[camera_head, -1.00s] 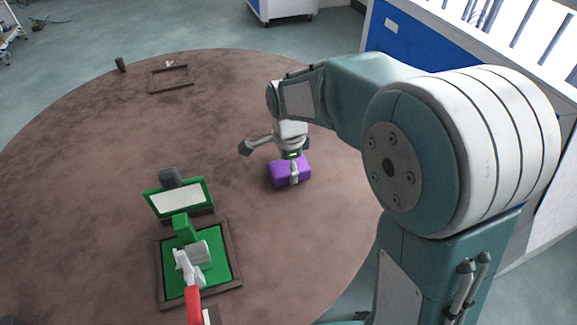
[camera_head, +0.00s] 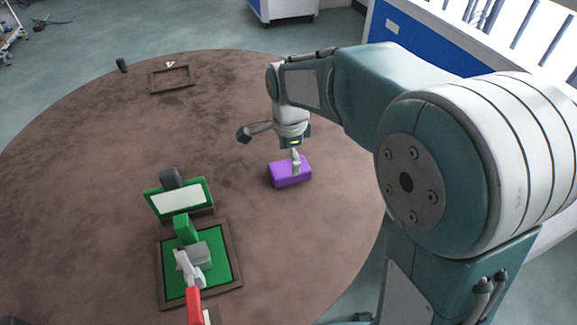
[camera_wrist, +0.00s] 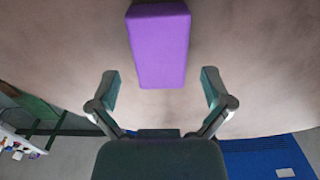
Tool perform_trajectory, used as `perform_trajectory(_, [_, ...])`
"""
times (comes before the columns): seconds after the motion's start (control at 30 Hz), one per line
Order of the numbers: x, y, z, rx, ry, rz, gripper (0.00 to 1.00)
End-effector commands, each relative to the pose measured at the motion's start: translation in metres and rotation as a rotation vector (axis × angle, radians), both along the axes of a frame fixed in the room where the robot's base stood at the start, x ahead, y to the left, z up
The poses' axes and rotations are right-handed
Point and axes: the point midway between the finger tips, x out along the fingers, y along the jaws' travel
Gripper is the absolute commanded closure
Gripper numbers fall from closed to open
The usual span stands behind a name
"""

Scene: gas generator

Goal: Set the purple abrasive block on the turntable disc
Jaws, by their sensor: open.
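The purple abrasive block (camera_head: 290,173) lies on the large brown round disc (camera_head: 110,130), right of its middle. My gripper (camera_head: 296,168) is directly over the block in the head view, and its arm partly covers the view there. In the wrist view the block (camera_wrist: 158,45) lies ahead of my gripper (camera_wrist: 160,92), centred between the line of the two fingers. The fingers are spread wide and nothing is between them. The block appears apart from the fingertips and rests on the brown surface.
A green device (camera_head: 198,260) with a red-handled part stands in a brown frame at the disc's front left. An empty brown frame (camera_head: 171,79) and a small dark cylinder (camera_head: 121,65) are at the back. A blue and white cabinet (camera_head: 420,45) stands behind at right.

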Motion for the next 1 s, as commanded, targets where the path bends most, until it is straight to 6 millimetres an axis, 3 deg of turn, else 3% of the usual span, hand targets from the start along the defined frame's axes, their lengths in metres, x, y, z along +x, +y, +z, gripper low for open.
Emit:
perform_trajectory(0.1, [0.001,0.000,0.027,0.001,-0.005,0.000,0.00])
perform_trajectory(0.33, [0.000,0.000,0.069,0.001,-0.003,0.000,0.00])
perform_trajectory(0.5, [0.000,0.000,0.083,0.000,-0.001,0.000,0.00])
perform_trajectory(0.7, [-0.002,-0.002,0.086,0.001,-0.004,0.010,0.00])
perform_trajectory(0.87, [-0.024,-0.023,0.099,0.011,-0.064,0.152,0.00])
perform_trajectory(1.0, [-0.060,-0.052,0.110,0.001,-0.155,0.378,0.00])
